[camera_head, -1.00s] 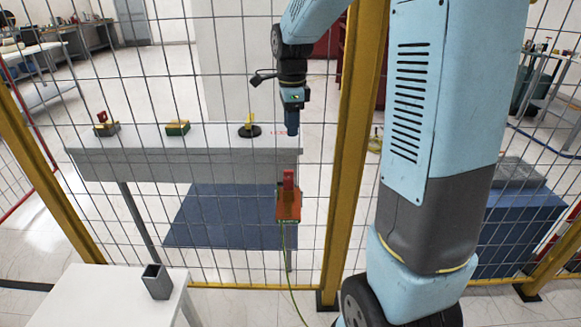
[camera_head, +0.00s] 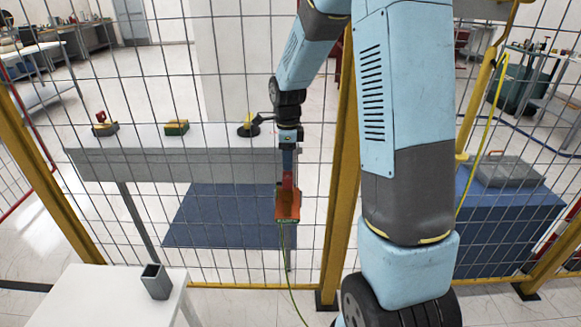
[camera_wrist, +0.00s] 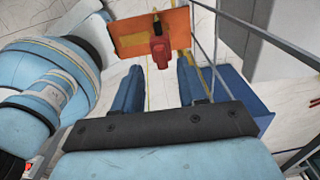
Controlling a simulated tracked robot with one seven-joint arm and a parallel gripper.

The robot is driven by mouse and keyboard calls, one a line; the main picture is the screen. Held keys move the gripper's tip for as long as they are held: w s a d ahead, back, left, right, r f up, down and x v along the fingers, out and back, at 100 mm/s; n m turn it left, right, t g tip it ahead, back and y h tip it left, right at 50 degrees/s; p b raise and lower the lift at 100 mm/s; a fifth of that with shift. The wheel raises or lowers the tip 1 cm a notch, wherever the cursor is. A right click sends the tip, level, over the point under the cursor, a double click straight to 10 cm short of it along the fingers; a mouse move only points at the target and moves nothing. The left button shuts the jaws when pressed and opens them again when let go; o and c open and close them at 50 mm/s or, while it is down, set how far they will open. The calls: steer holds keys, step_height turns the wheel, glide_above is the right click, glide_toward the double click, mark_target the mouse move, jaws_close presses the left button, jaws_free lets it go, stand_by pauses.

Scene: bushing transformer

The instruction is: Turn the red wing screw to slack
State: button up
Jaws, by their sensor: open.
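The red wing screw (camera_head: 287,181) stands upright on an orange block (camera_head: 288,207) at the wire fence, in front of the table's right end. My gripper (camera_head: 287,160) hangs just above it, fingers pointing down. In the wrist view, the red wing screw (camera_wrist: 159,52) shows against the orange plate (camera_wrist: 128,38), just beyond the fingertips and roughly between them. My gripper (camera_wrist: 160,68) is open there, with one blue finger to each side. The fingers look apart from the screw, though the exact gap is hard to tell.
The wire fence (camera_head: 222,250) and its yellow post (camera_head: 339,190) stand close to my arm. The grey table (camera_head: 180,162) carries several small fixtures. A white table (camera_head: 105,300) with a grey square tube (camera_head: 156,282) is at front left. A thin cable hangs below the orange block.

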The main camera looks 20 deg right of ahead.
steer(key=shift+f, duration=1.7)
